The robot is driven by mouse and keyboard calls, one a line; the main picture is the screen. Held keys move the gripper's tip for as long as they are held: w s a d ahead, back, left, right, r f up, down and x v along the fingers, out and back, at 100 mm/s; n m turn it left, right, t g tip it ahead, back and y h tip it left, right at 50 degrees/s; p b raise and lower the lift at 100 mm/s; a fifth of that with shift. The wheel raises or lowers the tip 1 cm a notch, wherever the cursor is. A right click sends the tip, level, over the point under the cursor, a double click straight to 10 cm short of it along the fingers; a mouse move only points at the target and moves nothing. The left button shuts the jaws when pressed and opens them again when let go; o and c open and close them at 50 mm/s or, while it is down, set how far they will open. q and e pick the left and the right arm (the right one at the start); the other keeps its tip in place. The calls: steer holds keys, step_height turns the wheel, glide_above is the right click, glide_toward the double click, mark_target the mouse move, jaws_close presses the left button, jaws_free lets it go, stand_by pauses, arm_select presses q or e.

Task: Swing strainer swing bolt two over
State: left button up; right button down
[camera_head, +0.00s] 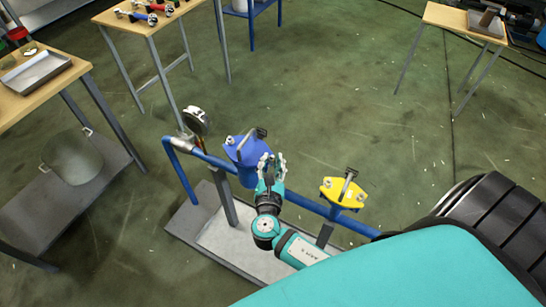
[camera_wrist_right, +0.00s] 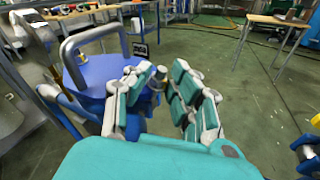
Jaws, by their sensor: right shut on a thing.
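The blue strainer (camera_head: 238,160) stands on a blue pipe, with a grey bar handle over its lid. In the right wrist view the strainer (camera_wrist_right: 98,72) fills the left side, its grey handle (camera_wrist_right: 90,32) arching over the lid. My right gripper (camera_head: 272,161) is at the strainer's right side. In the right wrist view the gripper (camera_wrist_right: 168,82) is closed on a small metal swing bolt (camera_wrist_right: 156,84) beside the lid, mostly hidden by the left finger. A dark piece (camera_wrist_right: 140,50) stands at the lid's far edge. My left gripper is not in view.
A yellow valve-like fitting (camera_head: 343,192) sits on the same pipe (camera_head: 305,203) to the right. A round gauge (camera_head: 196,122) is at the pipe's left. Tables stand at left (camera_head: 45,95), back (camera_head: 150,22) and back right (camera_head: 452,18). The floor between is clear.

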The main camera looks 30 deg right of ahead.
steer(key=c, duration=1.4)
jaws_free()
steer(key=shift+s, duration=0.1)
steer(key=v, duration=1.2)
